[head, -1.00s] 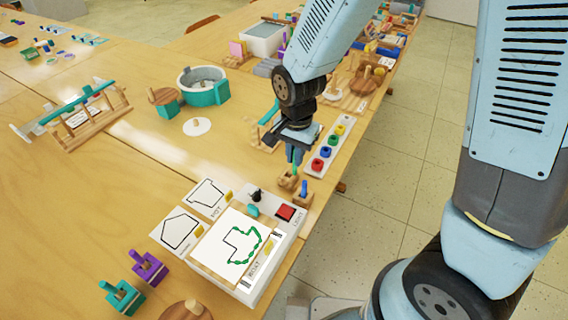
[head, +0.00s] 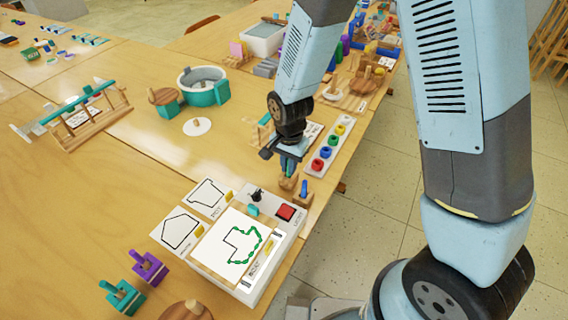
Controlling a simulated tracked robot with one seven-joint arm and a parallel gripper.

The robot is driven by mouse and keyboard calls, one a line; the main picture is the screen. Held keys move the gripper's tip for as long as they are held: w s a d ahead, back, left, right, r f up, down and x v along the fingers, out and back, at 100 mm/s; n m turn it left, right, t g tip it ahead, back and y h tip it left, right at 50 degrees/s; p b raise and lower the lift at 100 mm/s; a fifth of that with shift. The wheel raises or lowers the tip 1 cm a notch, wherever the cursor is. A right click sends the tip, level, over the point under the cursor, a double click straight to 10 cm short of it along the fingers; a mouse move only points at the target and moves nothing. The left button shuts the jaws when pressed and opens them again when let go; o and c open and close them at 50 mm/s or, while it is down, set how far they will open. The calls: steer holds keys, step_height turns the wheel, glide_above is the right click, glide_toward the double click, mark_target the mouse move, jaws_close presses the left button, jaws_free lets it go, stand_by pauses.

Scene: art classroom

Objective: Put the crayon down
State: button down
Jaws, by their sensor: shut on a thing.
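My gripper (head: 288,171) points down just above a small wooden holder block (head: 287,184) near the table's right edge. It is shut on the crayon, which is mostly hidden between the fingers; a bit of green shows there. I cannot tell whether the crayon's lower end is inside the holder or just above it. A second wooden holder (head: 303,198) with a blue crayon (head: 304,187) upright in it stands close to the right. The drawing sheet (head: 238,242) in front shows an outline partly traced in green.
The white box (head: 262,285) under the sheet carries a red button (head: 285,213) and a black knob (head: 256,195). A white tray with coloured rings (head: 328,150) lies right behind the gripper. Purple (head: 149,267) and teal (head: 122,297) holders stand at front left. Bare table lies left of the gripper.

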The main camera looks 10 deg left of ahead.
steer(key=c, duration=1.2)
jaws_free()
steer(key=shift+o, duration=0.2)
steer(key=shift+r, duration=0.1)
step_height(320, 180, up, 12)
steer(key=shift+f, duration=0.1)
